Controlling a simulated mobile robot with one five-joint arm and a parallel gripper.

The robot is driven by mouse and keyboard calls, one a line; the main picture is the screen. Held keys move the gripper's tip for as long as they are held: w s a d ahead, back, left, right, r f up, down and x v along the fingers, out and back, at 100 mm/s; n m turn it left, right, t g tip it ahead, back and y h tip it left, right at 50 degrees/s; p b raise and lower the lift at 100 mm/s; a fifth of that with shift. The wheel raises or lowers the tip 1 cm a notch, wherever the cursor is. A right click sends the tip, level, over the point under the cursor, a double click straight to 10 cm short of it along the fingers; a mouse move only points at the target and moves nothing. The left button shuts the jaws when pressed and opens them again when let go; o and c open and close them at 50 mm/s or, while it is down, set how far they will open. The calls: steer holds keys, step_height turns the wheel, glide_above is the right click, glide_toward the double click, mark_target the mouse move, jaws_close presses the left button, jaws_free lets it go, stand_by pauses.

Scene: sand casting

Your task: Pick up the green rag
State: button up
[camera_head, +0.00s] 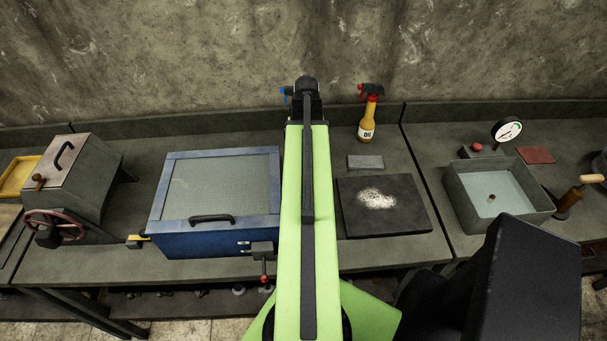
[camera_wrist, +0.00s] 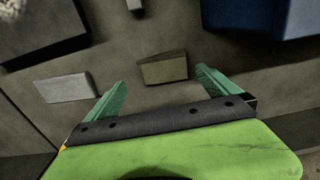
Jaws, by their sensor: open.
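An olive-green, block-shaped piece (camera_wrist: 163,68), which looks like the green rag, lies on the worktop in the wrist view. My gripper (camera_wrist: 160,77) is open, with one teal finger to either side of it in the picture. Nothing is held. I cannot tell how far the fingertips are above the worktop. In the head view my lime-green arm covers the middle of the bench, and neither the rag nor the fingers show there.
A grey block (camera_head: 365,162) lies behind a dark slab (camera_head: 408,217) with white powder. A blue cabinet (camera_head: 200,240) stands left of my arm. An oil spray bottle (camera_head: 368,120) stands by the wall. A water basin (camera_head: 462,215) is at right. Bare worktop surrounds the rag.

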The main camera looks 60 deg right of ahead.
steer(key=f+b, duration=0.5)
steer(key=shift+w+a+f, duration=0.15)
steer(key=shift+a+f, duration=0.05)
steer(key=shift+r, duration=0.2)
steer(key=shift+c, duration=0.4)
steer(key=c, duration=1.2)
